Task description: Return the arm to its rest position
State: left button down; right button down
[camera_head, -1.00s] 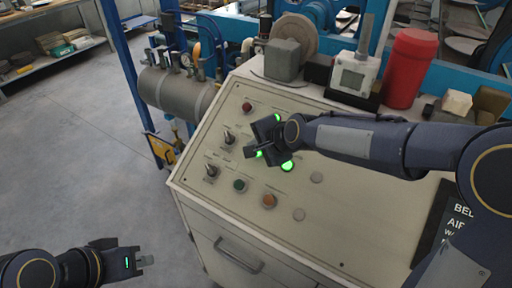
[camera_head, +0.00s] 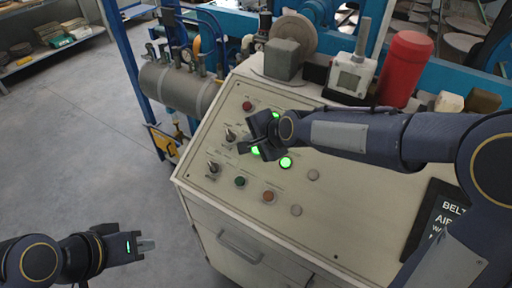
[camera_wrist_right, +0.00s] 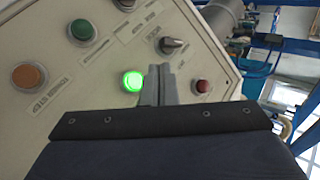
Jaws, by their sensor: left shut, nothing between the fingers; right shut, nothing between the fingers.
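My right arm reaches in from the right over the control panel (camera_head: 330,215) in the head view. Its gripper (camera_head: 244,147) is over the panel's upper left part, shut and empty. In the right wrist view its closed fingertips (camera_wrist_right: 160,70) show between a lit green button (camera_wrist_right: 132,82) and a red button (camera_wrist_right: 202,86). I cannot tell whether they touch the panel. The lit green button also shows in the head view (camera_head: 286,162), just right of and below the gripper. My left gripper (camera_head: 146,245) is shut and empty at the lower left, above the floor and apart from the cabinet.
Toggle switches (camera_head: 213,168), a dark green button (camera_head: 240,182) and an orange button (camera_head: 268,196) are on the panel. A red cylinder (camera_head: 406,68) and a grey-white device (camera_head: 353,75) stand along its back. A tank (camera_head: 178,88) is left of it. The left floor is clear.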

dwell(0.3)
jog(key=s+d+r+n, duration=0.35)
jog(key=s+d, duration=0.65)
jog(key=d, duration=0.4)
jog(key=s+d+f+n+g+h, duration=0.1)
jog(key=s+d+f+n, duration=0.1)
jog(key=s, duration=0.6)
jog(key=s+d+f+n+g+h, duration=0.1)
jog(key=s+d+f+n, duration=0.1)
jog(key=s, duration=0.7)
jog(key=shift+s+d+n, duration=0.15)
jog(key=shift+d+n, duration=0.7)
jog(key=shift+d, duration=0.2)
